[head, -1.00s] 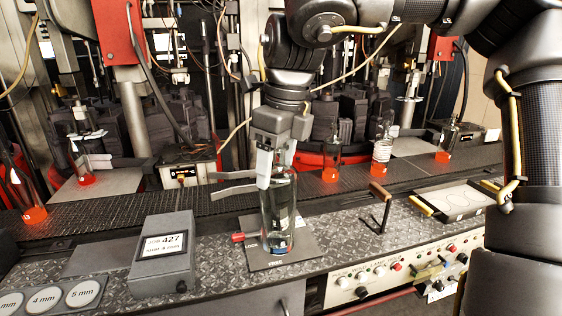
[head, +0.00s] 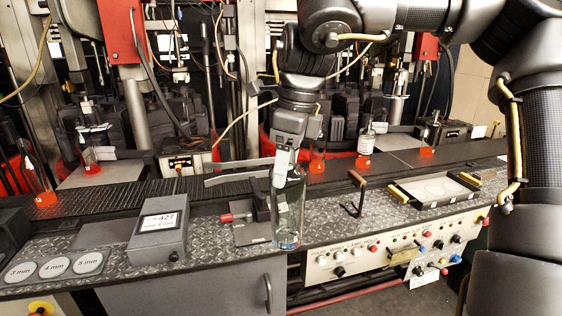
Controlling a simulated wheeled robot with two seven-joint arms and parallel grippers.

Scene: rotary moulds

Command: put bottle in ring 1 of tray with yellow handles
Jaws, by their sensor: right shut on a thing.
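A clear glass bottle (head: 288,212) hangs upright in my right gripper (head: 288,172), which is shut on its upper part. The bottle is in front of a dark gauge plate with a red knob, near the counter's front edge. The tray with yellow handles (head: 411,197) lies on the counter to the right, with ring outlines (head: 446,188) on its pale floor. The ring numbers are too small to read. The gripper and bottle are well left of the tray. My left gripper is not in view.
A brown-handled tool (head: 356,190) stands between bottle and tray. A grey box labelled 427 (head: 158,230) and round mm plates (head: 54,267) are at left. Several bottles with glowing orange bases (head: 427,151) stand along the conveyor (head: 115,200) behind. A control panel (head: 385,250) faces the front.

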